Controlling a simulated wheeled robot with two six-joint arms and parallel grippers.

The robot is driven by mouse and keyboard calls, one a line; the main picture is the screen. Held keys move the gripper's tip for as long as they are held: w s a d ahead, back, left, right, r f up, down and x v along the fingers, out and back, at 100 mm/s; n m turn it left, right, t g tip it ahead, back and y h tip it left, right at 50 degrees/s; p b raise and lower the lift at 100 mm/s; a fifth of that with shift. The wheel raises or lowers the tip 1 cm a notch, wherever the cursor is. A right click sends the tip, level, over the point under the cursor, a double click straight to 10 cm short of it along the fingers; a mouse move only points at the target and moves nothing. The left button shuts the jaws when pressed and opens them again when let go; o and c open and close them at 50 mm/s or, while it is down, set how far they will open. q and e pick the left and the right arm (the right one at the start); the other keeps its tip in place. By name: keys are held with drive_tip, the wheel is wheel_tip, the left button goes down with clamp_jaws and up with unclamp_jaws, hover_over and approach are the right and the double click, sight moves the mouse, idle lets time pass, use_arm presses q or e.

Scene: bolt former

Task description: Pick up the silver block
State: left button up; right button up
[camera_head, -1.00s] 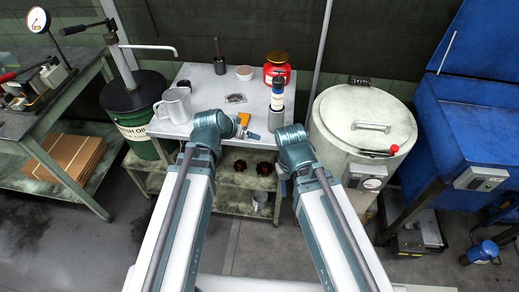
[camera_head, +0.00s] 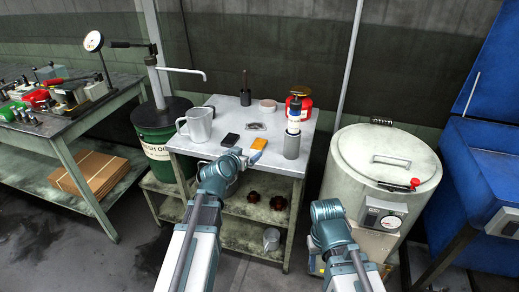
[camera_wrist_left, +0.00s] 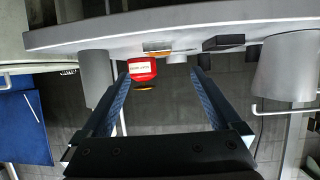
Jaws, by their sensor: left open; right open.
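A small flat dark silver-grey piece (camera_head: 254,126) lies on the light table (camera_head: 180,146), behind the orange block (camera_head: 231,143). A dark block (camera_head: 230,140) lies left of the orange one; I cannot tell which piece is the silver block. My left gripper (camera_head: 256,153) is open and empty near the table's front edge. In the left wrist view, its two jaws (camera_wrist_left: 160,95) are wide apart, with the orange block (camera_wrist_left: 158,53) and dark block (camera_wrist_left: 223,43) beyond. The right arm is at the lower right; its jaws are hidden.
A grey mug (camera_head: 196,125) stands at the table's left. A grey cylinder (camera_head: 291,146), a bottle (camera_head: 294,115) and a red can (camera_head: 303,102) stand at its right. A green drum (camera_head: 158,150) and a pale lidded tank (camera_head: 375,165) flank the table.

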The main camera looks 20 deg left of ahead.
use_arm(q)
drive_tip(key=b, duration=0.2)
approach(259, 144)
drive_tip(key=x, duration=0.3)
drive_tip(key=shift+s+a+f, duration=0.1)
drive_tip(key=shift+a+f, duration=0.1)
drive_tip(key=shift+a, duration=0.05)
drive_tip(key=shift+b+x, duration=0.8)
drive_tip(key=shift+x, duration=2.1)
drive_tip(key=shift+d+r, duration=0.2)
drive_tip(key=shift+r, duration=0.05)
clamp_jaws()
